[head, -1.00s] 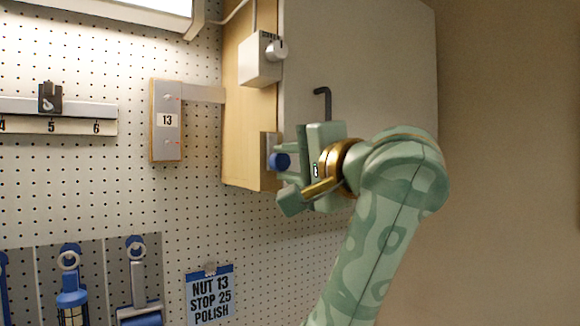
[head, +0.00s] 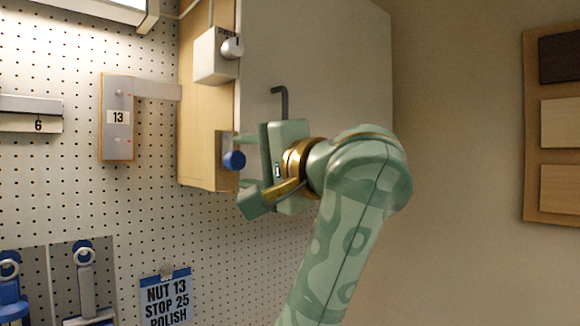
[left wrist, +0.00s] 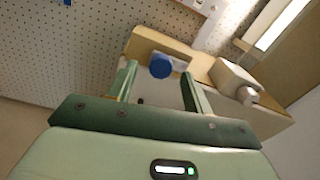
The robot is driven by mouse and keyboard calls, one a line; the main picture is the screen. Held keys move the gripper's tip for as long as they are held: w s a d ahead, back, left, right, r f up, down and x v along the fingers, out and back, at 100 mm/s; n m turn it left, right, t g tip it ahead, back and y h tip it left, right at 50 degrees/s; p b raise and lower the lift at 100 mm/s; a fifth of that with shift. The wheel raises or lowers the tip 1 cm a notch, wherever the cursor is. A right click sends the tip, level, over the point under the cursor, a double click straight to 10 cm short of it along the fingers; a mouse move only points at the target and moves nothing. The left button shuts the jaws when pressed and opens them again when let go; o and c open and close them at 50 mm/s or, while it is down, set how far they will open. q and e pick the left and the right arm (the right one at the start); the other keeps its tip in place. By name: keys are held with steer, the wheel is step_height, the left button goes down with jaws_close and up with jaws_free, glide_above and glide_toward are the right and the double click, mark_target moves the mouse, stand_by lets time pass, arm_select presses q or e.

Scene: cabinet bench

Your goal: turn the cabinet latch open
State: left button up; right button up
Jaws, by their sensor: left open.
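The cabinet (head: 310,60) has a grey door and a pale wooden side. Its latch is a round blue knob (head: 234,160) on a small metal plate at the lower edge where the door meets the side. My left gripper (head: 246,172) is just right of the knob, its fingers open and pointing at it. In the left wrist view the blue knob (left wrist: 160,66) shows between and beyond the tips of the open fingers. I see no finger closed on the knob. My right gripper is not in view.
A black bent handle (head: 283,100) stands on the door above my gripper. A white box with a round knob (head: 215,57) is fixed higher on the cabinet. A panel marked 13 (head: 117,117) and hanging tools are on the pegboard at left. A sample board (head: 530,120) hangs at right.

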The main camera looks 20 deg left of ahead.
arm_select(q)
steer(key=p+v, duration=0.1)
steer(key=v, duration=1.3)
steer(key=shift+s+d, duration=0.15)
steer(key=shift+d, duration=0.2)
steer(key=shift+a+f, duration=0.1)
